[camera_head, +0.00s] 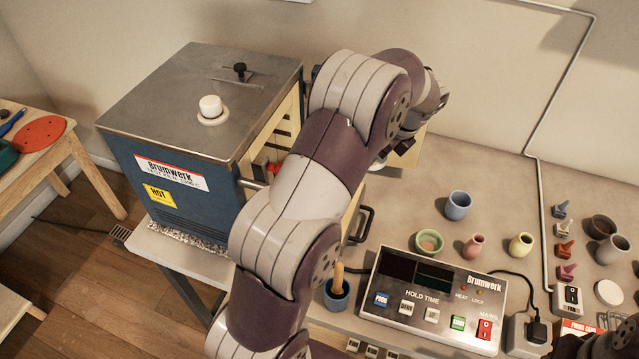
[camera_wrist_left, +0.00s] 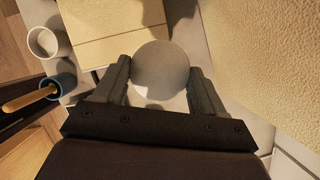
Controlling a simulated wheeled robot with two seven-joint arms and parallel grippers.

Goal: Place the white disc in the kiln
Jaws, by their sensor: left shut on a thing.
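The kiln (camera_head: 185,150) is a blue box with a grey metal top at the left of the head view. Its opening faces right, and dark slots show in its pale lining (camera_head: 284,125). My left gripper (camera_wrist_left: 160,85) is shut on a white disc (camera_wrist_left: 160,65), held between its two fingers in the wrist view. In the head view my left arm crosses in front of the kiln opening and hides much of it; the held disc is not visible there. Another white disc (camera_head: 608,292) lies on the table at the right. My right gripper's fingers are not visible.
A control box (camera_head: 432,300) stands at the table front, with several small pots (camera_head: 458,205) behind it. A blue pot with a wooden handle (camera_head: 337,293) stands beside my left arm. Pale textured panels (camera_wrist_left: 270,60) lie close to the left gripper in the wrist view.

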